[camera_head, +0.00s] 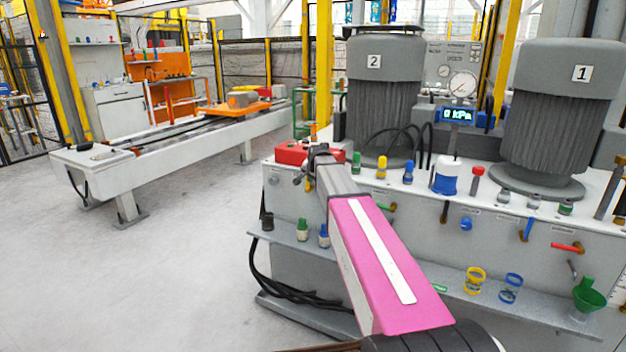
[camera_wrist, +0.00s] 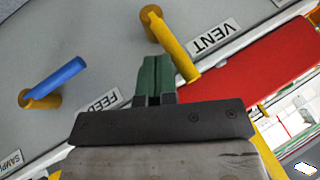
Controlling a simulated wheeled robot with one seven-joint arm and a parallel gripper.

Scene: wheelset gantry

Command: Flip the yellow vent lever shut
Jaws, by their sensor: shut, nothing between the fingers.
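The yellow vent lever (camera_wrist: 170,45) shows in the wrist view, beside the VENT label (camera_wrist: 214,36). Its handle slants down to the right from its pivot at the top. My gripper (camera_wrist: 155,60) has its green fingers closed together and empty, just left of the handle. I cannot tell whether the fingers touch the lever. In the head view my gripper (camera_head: 318,152) is at the left end of the grey console, by the red box, and my arm hides part of the panel there.
A blue lever (camera_wrist: 55,84) by the FEED label lies left of my fingers. A red surface (camera_wrist: 260,85) is close on the right. Two grey motors (camera_head: 384,100) stand on the console (camera_head: 480,205). Open floor (camera_head: 180,230) lies to the left.

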